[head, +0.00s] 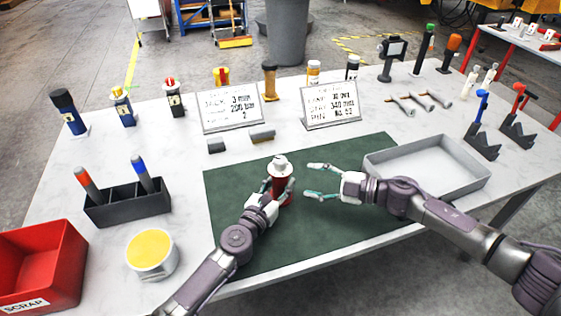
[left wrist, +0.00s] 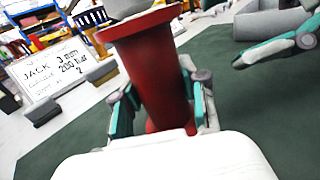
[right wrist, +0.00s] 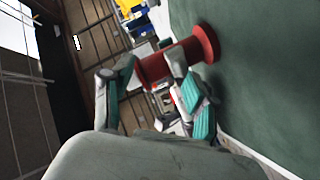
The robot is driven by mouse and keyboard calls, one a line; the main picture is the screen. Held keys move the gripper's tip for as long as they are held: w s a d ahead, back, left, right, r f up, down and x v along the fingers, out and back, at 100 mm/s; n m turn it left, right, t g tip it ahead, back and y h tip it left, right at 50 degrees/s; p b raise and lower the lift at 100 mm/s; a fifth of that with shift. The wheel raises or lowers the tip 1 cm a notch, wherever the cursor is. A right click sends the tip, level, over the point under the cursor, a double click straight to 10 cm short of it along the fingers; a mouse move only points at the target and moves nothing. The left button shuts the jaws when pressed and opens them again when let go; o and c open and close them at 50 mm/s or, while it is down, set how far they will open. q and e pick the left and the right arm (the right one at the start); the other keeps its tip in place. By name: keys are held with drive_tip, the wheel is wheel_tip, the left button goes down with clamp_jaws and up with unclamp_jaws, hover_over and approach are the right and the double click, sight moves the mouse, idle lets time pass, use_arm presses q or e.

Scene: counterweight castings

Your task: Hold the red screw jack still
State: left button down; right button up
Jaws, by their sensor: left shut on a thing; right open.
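The red screw jack (head: 281,191) stands upright on the green mat (head: 232,236), with a pale grey top. My left gripper (head: 278,188) is shut around its body from the near side. In the left wrist view the jack (left wrist: 155,72) sits between the two teal-padded fingers, its wide rim above them. My right gripper (head: 314,180) is open and empty just right of the jack, fingers pointing at it. In the right wrist view the jack (right wrist: 207,44) shows beyond the fingers, partly hidden by one.
A grey tray (head: 463,190) lies at the mat's right. Two signs (head: 228,109) (head: 331,104) and two grey blocks (head: 262,135) stand behind the mat. On the left are a dark pen holder (head: 130,208), a yellow-topped tin (head: 152,268) and a red scrap bin (head: 70,262).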

sight(280, 159)
wheel_tip(280, 159, up, 5)
drive_tip(key=d+m+g+y, duration=0.3)
drive_tip(key=m, duration=0.4)
drive_tip(key=a, duration=0.4)
drive_tip(key=w+a, duration=0.1)
drive_tip(key=a, duration=0.6)
drive_tip(key=shift+w+a+f, duration=0.1)
drive_tip(key=shift+w+a, duration=0.3)
clamp_jaws()
drive_tip(key=shift+s+m+t+h, duration=0.1)
drive_tip(key=shift+m+t+h, duration=0.5)
drive_tip(key=shift+m+t, duration=1.05)
drive_tip(key=shift+t+h, duration=0.4)
drive_tip(key=shift+t, duration=0.55)
